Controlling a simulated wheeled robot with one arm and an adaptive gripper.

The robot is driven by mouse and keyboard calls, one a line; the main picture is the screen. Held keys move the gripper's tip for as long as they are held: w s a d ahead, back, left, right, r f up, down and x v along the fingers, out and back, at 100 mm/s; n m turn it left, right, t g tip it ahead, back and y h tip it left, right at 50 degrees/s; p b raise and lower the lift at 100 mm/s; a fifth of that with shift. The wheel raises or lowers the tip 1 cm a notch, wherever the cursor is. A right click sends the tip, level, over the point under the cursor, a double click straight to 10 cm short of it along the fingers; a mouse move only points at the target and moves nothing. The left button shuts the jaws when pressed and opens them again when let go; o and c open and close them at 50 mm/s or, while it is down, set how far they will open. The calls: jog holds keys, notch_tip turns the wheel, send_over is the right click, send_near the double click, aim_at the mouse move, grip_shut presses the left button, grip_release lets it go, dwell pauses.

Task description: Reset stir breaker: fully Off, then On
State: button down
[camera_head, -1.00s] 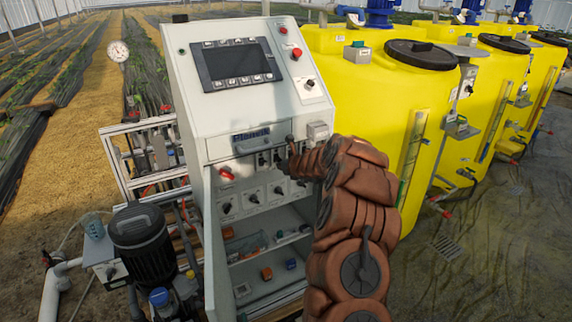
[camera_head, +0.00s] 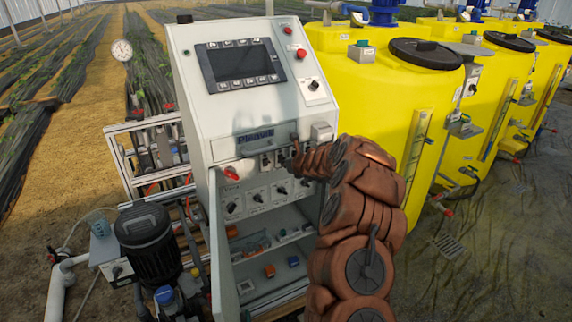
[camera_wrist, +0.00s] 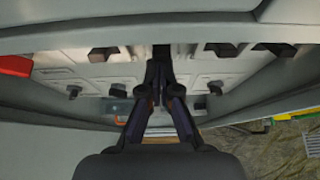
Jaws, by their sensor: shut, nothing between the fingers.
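A row of dark breaker levers runs under the upper lip of the grey control cabinet (camera_head: 225,100). In the wrist view one breaker lever (camera_wrist: 103,53) is left of my gripper, and two more, including a lever (camera_wrist: 221,49), are on the right. My gripper (camera_wrist: 160,75) is shut and empty, with its dark fingers pointing up at the middle of the row. A dark lever lies at or just behind the fingertips; I cannot tell whether they touch it. Labels are unreadable, so I cannot tell which breaker is the stir one, or its position.
A red handle (camera_wrist: 14,66) sits at the left of the breaker row. Rotary knobs (camera_wrist: 72,91) line the panel below. The cabinet lip (camera_wrist: 150,32) overhangs the row closely. The cabinet's lower shelf holds small items. Yellow tanks (camera_head: 360,95) stand to the right.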

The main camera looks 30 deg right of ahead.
jog(key=shift+w+d+r+p, duration=0.1)
jog(key=shift+r+p, duration=0.3)
jog(key=shift+r, duration=0.4)
notch_tip(320, 180, down, 5)
jog(key=s+b, duration=0.2)
jog(key=b, duration=0.2)
jog(key=s+r, duration=0.6)
jog(key=r, duration=0.2)
jog(key=shift+s+b, duration=0.3)
jog(key=shift+s, duration=0.05)
